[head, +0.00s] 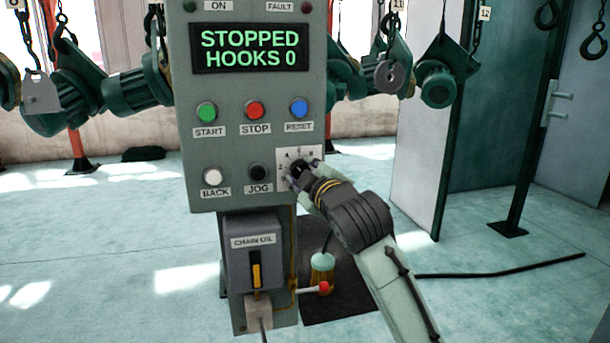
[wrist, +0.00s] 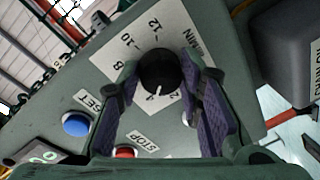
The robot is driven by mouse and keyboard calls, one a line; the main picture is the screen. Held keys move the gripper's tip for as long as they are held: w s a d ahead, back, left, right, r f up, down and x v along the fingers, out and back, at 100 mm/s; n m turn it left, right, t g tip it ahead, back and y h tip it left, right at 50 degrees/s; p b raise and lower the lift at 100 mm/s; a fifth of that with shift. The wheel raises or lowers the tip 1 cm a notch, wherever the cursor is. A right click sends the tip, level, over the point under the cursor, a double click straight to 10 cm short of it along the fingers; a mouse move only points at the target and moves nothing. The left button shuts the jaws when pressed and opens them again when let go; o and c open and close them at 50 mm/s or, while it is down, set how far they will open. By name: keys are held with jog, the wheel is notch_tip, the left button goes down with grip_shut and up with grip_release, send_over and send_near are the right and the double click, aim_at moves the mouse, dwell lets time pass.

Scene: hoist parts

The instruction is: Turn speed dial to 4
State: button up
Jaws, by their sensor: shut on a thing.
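The speed dial (wrist: 158,68) is a round black knob with a white pointer line, on a pale scale plate (head: 285,158) at the lower right of the grey control panel. In the wrist view the pointer faces the lower edge, close to the mark that looks like 4; its exact alignment is hard to judge. My gripper (wrist: 165,92) has its purple-padded fingers on both sides of the dial and is shut on it. Part of the scale is hidden behind the fingers. In the head view my gripper (head: 300,174) covers most of the dial.
The display (head: 250,49) reads STOPPED, HOOKS 0. Green start (head: 206,111), red stop (head: 254,110) and blue reset (head: 298,108) buttons sit above; white back (head: 212,177) and black jog (head: 258,172) buttons are left of the dial. A chain oil box (head: 255,262) is below.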

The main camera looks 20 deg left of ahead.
jog(key=o, duration=1.2)
jog(key=v, duration=1.2)
jog(key=shift+r, duration=0.1)
